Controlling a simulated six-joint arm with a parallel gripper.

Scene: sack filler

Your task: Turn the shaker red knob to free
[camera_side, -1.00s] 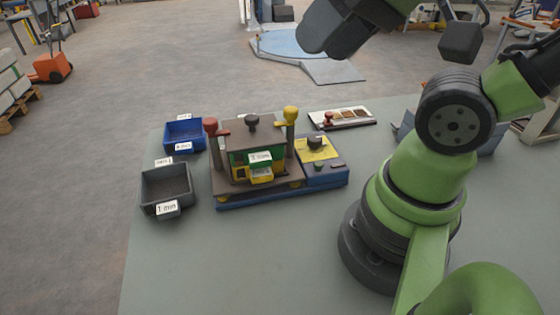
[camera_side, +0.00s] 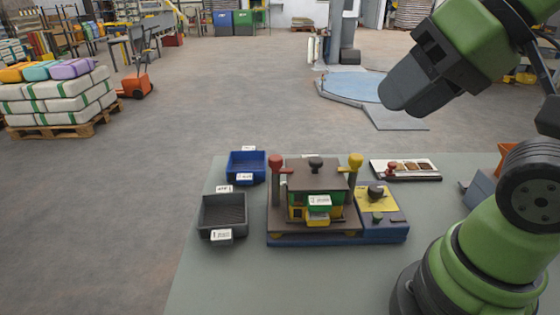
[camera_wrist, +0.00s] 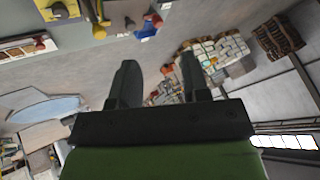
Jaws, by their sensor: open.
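The shaker (camera_side: 290,218) stands on the table in the side view, a dark and blue base with a dark top plate over green and yellow drawers. Its red knob (camera_side: 276,160) tops a post at the left; the red knob also shows near the top of the wrist view (camera_wrist: 157,20). A yellow knob (camera_side: 355,160) tops the right post, and a black knob (camera_side: 316,162) sits on the top plate between. My gripper (camera_side: 396,100) is high above and right of the shaker, apart from it. In the wrist view its two fingers (camera_wrist: 158,76) are spread and empty.
A blue bin (camera_side: 235,167) and a dark grey bin (camera_side: 236,212) stand left of the shaker. A control box (camera_side: 394,229) with a black dial on yellow adjoins its right. A white sample tray (camera_side: 428,177) lies behind right. The front table area is clear.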

